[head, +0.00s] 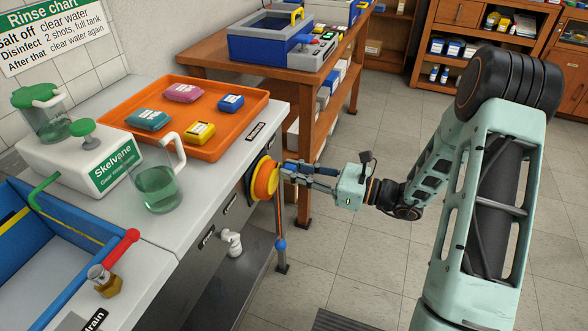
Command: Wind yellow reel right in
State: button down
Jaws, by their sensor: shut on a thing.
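The yellow reel (265,181) is a round yellow and orange disc on the front face of the bench, below the counter edge. An orange strap or hose hangs down from it to a blue piece (280,246) near the floor. My gripper (285,172) reaches in from the right and its fingertips are at the reel's front. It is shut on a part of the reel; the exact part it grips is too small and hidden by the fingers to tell.
The counter holds an orange tray (250,106) with several coloured packs, a white Skelvane unit (85,160), a jug (158,186) and a blue sink (60,240) with a red-handled valve (122,248). A wooden table (215,62) stands behind.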

aim_at(276, 192)
jog(key=shift+w+m+p, duration=0.15)
jog(key=shift+m+p, duration=0.75)
jog(key=shift+p, duration=0.1)
jog(key=m+p, duration=0.1)
jog(key=f+m+p, duration=0.1)
jog(key=m+p, duration=0.1)
jog(key=shift+w+d+f, duration=0.15)
jog(key=f+m+p, duration=0.1)
jog(key=m, duration=0.2)
jog(key=f+m+p, duration=0.1)
jog(key=m+p, duration=0.1)
jog(key=m, duration=0.1)
jog(key=f+m+p, duration=0.1)
jog(key=m+p, duration=0.1)
jog(key=m, duration=0.1)
jog(key=shift+s+f, duration=0.1)
jog(key=shift+s, duration=0.3)
jog(key=m, duration=0.2)
jog(key=s+f+m+p, duration=0.1)
jog(key=m, duration=0.1)
jog(key=shift+a, duration=0.35)
jog(key=m, duration=0.2)
jog(key=s+m+p, duration=0.1)
jog(key=m, duration=0.2)
jog(key=shift+s+a+f+m, duration=0.25)
jog(key=shift+a+f+m, duration=0.05)
jog(key=shift+p, duration=0.3)
